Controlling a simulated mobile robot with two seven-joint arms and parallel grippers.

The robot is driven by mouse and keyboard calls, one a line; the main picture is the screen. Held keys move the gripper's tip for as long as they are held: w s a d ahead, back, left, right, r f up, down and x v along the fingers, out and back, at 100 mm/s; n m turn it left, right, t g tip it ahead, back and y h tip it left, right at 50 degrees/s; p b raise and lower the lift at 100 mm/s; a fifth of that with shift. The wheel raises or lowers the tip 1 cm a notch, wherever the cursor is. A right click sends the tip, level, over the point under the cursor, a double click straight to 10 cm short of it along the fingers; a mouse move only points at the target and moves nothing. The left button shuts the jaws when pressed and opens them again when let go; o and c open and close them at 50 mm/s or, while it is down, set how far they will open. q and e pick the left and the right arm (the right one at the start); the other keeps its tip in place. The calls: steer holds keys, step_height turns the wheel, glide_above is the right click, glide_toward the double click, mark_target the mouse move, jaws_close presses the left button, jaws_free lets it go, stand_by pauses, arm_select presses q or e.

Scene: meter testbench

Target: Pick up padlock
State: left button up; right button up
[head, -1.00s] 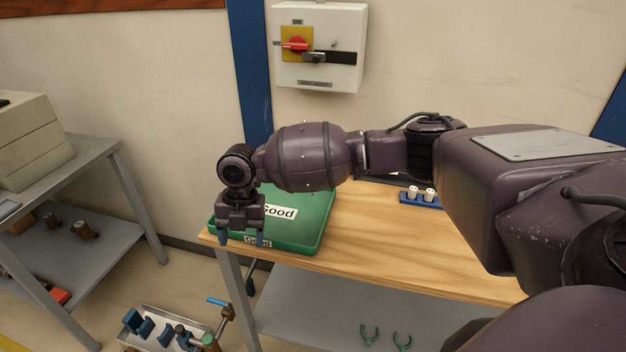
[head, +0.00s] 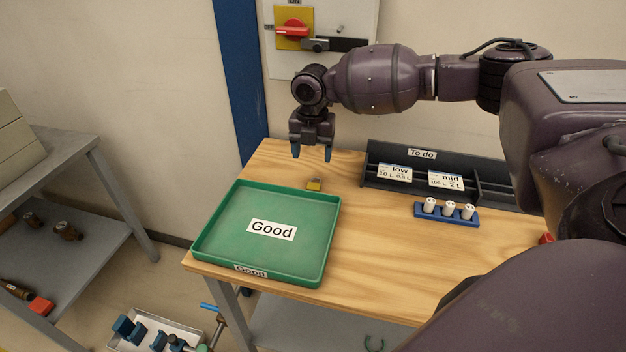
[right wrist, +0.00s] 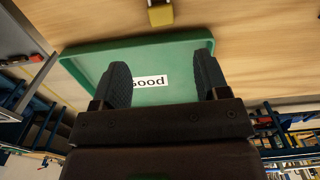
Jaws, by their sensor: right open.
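A small yellow padlock (head: 314,184) with a grey part lies on the wooden table, just behind the green tray's far right corner. It also shows at the top edge of the right wrist view (right wrist: 160,13), where it is partly cut off. My right gripper (head: 311,153) is open and empty, pointing down above the table behind the padlock in the head view. In the right wrist view its two fingers (right wrist: 161,82) stand apart with nothing between them. My left gripper is not in view.
The green "Good" tray (head: 219,230) is empty at the table's front left. A dark "To do" rack (head: 385,153) with cards and a blue holder (head: 426,212) with white cylinders stand to the right. A switch box (head: 352,15) hangs on the wall.

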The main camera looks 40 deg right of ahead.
glide_above(314, 185)
steer(key=f, duration=0.3)
steer(key=a+f, duration=0.1)
steer(key=f, duration=0.1)
steer(key=shift+s+b, duration=0.2)
steer(key=shift+b, duration=0.1)
steer(key=shift+w+d+f+b, duration=0.1)
steer(key=shift+d+f, duration=0.05)
steer(key=shift+f, duration=0.8)
steer(key=shift+w+d+f+b, duration=0.1)
steer(key=shift+d+f+b, duration=0.1)
steer(key=shift+f, duration=0.7)
steer(key=shift+w+d+f+b, duration=0.1)
steer(key=shift+d+f, duration=0.05)
steer(key=shift+f, duration=0.8)
steer(key=shift+c, duration=0.5)
steer(key=c, duration=0.9)
